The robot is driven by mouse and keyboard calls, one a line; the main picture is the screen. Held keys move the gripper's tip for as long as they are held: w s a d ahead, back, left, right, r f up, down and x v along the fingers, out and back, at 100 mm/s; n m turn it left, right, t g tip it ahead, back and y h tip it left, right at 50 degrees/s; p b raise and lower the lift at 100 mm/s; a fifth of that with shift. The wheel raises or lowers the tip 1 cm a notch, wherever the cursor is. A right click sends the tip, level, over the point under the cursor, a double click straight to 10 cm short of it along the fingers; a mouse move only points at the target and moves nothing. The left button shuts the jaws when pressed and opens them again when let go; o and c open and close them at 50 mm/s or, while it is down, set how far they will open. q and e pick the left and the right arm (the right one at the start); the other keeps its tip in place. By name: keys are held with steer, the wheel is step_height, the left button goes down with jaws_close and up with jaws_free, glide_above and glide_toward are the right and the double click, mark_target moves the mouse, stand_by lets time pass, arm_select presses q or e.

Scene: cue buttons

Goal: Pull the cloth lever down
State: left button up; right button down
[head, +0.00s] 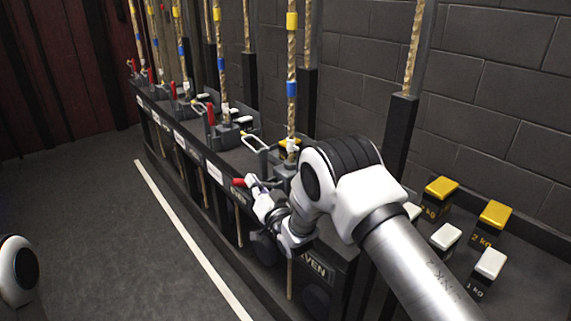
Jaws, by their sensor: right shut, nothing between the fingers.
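A row of rope levers with red handles stands on a long dark rack. The lever nearest my right gripper has its red handle (238,182) tipped over, pointing left over the rack's front edge. Farther along, another red lever (210,115) and several beyond it stand roughly upright. I cannot read which label says cloth. My right gripper (254,186) is shut and empty, right beside the tipped handle; whether they touch is unclear. My right arm hides part of the rack. My left gripper is out of view.
Ropes with yellow and blue bands (291,90) rise from the rack. Yellow weights (494,213) and white weights (490,263) sit on the right. A label ending in "VEN" (315,268) is on the front. The grey floor (100,235) at left is clear.

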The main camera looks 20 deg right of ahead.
steer(key=f+n, duration=0.1)
steer(key=a+f+n+b, duration=0.1)
steer(key=f+n+y+b, duration=0.1)
steer(key=shift+s+a+f, duration=0.3)
steer(key=shift+a, duration=0.05)
steer(key=shift+s+f+b, duration=0.15)
steer(key=shift+f+b, duration=0.1)
steer(key=shift+b, duration=0.1)
